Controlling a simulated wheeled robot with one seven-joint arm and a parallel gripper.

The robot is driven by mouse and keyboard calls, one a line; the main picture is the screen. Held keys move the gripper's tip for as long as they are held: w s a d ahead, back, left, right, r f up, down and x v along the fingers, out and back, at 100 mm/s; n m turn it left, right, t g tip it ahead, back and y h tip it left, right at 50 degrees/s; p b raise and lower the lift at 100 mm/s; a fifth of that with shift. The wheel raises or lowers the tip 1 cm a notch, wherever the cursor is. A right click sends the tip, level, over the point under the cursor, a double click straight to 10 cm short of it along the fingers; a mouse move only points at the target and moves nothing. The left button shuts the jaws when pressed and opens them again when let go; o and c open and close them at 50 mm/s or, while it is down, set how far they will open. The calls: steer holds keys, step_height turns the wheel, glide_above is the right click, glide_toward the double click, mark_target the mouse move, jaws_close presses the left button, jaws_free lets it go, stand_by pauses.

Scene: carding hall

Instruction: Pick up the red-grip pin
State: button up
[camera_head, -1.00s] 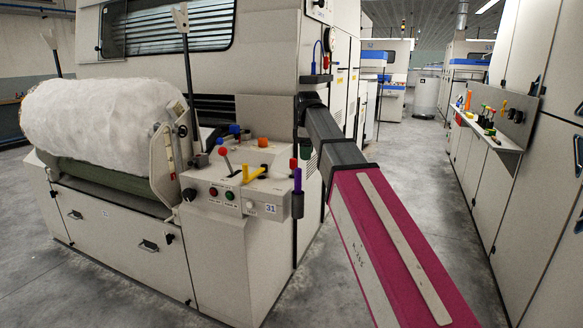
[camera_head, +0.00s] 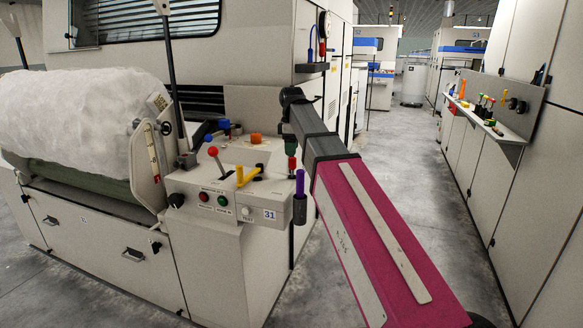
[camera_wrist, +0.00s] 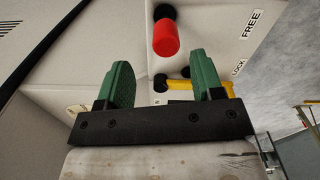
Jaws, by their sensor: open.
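A red cylindrical grip (camera_wrist: 166,38) with a black round part behind it shows at the upper middle of the wrist view, on the cream machine console. My gripper (camera_wrist: 160,62) has two green fingers, spread apart and empty. The red grip lies just beyond the fingertips, between their lines and apart from them. In the head view my gripper is mostly hidden behind my arm. A small red piece with green around it (camera_head: 291,147) shows below the arm's dark end; I cannot tell whether it is the pin, the fingers or both.
The console holds a red-ball lever (camera_head: 213,151), a yellow handle (camera_head: 245,177), an orange knob (camera_head: 256,138) and a purple-grip piece (camera_head: 299,182) in a dark holder. A fibre roll (camera_head: 75,110) is at left. A cabinet shelf (camera_head: 490,118) with small tools lines the right. The aisle floor is clear.

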mark_target(290, 158)
step_height(290, 158, down, 3)
steer(key=shift+r, duration=0.1)
steer(key=shift+s+d+f, duration=0.1)
steer(key=shift+s+f, duration=0.1)
steer(key=shift+f, duration=1.1)
steer(key=shift+s+d+f, duration=0.1)
steer(key=shift+s+f, duration=0.1)
steer(key=shift+f, duration=1.05)
steer(key=c, duration=1.1)
steer(key=shift+r, duration=0.1)
steer(key=shift+r, duration=0.75)
steer(key=r, duration=0.1)
steer(key=a+r, duration=0.1)
steer(key=r, duration=0.1)
steer(key=shift+s, duration=0.2)
steer(key=s+a+r, duration=0.1)
steer(key=a+r, duration=0.1)
steer(key=a, duration=0.1)
steer(key=s+a+r, duration=0.2)
steer(key=a, duration=0.1)
steer(key=s+a+r, duration=0.2)
steer(key=a, duration=0.1)
steer(key=shift+a+r, duration=0.15)
steer(key=shift+r, duration=0.05)
